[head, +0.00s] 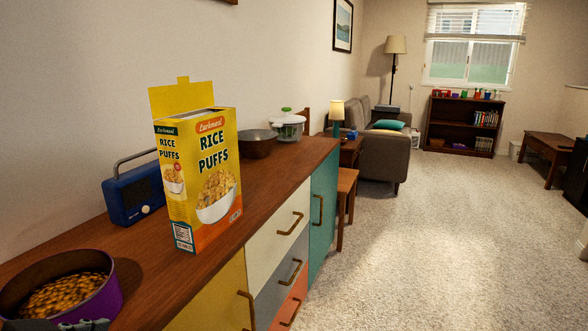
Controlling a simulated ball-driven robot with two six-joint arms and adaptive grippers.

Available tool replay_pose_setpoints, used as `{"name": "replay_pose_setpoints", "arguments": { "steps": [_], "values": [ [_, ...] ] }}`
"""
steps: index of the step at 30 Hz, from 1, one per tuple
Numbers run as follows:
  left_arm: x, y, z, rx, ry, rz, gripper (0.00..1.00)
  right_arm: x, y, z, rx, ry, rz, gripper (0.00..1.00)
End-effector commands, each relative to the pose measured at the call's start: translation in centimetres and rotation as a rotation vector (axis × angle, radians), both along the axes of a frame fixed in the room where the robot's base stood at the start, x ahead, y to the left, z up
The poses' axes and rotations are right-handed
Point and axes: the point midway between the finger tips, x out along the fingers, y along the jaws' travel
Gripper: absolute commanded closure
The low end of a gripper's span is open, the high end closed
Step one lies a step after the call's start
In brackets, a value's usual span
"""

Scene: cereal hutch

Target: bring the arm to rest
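A yellow and orange Rice Puffs cereal box (205,180) stands upright on the wooden hutch top (150,290), with its top flap open. A purple bowl (103,298) holding brown cereal pieces stands at the lower left, partly cut off by the picture edge. A small dark grey part, which looks like the tip of my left gripper (70,325), shows at the bottom edge in front of the bowl. Too little of it shows to tell its state or whether it touches the bowl. My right gripper is out of view.
A blue radio (134,188) stands behind the box at the left. A dark bowl (257,143) and a green-lidded clear container (288,125) stand farther along the hutch. Drawers with handles face right. The carpet (430,240) to the right is clear.

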Motion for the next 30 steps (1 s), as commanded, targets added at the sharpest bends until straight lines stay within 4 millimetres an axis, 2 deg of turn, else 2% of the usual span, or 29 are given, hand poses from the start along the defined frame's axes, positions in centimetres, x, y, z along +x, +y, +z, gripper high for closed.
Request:
{"name": "replay_pose_setpoints", "arguments": {
  "steps": [6, 13, 18, 23, 26, 29, 30],
  "values": [
    [-6.5, 3.1, -3.6, 0.132, 0.295, 0.147, 0.16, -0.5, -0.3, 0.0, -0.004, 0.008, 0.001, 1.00],
    [-13.6, 7.0, -4.8, 0.260, 0.561, 0.368, 0.16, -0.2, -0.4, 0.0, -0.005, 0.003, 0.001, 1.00],
    [-12.2, 7.4, -10.3, 0.256, 0.573, 0.360, 0.16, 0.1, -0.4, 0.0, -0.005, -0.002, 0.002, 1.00],
    [-11.9, 7.8, -15.5, 0.259, 0.594, 0.362, 0.16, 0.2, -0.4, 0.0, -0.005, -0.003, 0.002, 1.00],
    [-12.2, 8.2, -19.9, 0.260, 0.613, 0.364, 0.16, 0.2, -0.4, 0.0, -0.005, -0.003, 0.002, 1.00],
    [-13.5, 8.8, -25.7, 0.262, 0.640, 0.367, 0.16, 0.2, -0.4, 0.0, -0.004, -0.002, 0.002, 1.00],
    [-14.3, 9.1, -28.3, 0.262, 0.651, 0.370, 0.16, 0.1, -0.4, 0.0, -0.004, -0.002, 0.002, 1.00]
  ]
}}
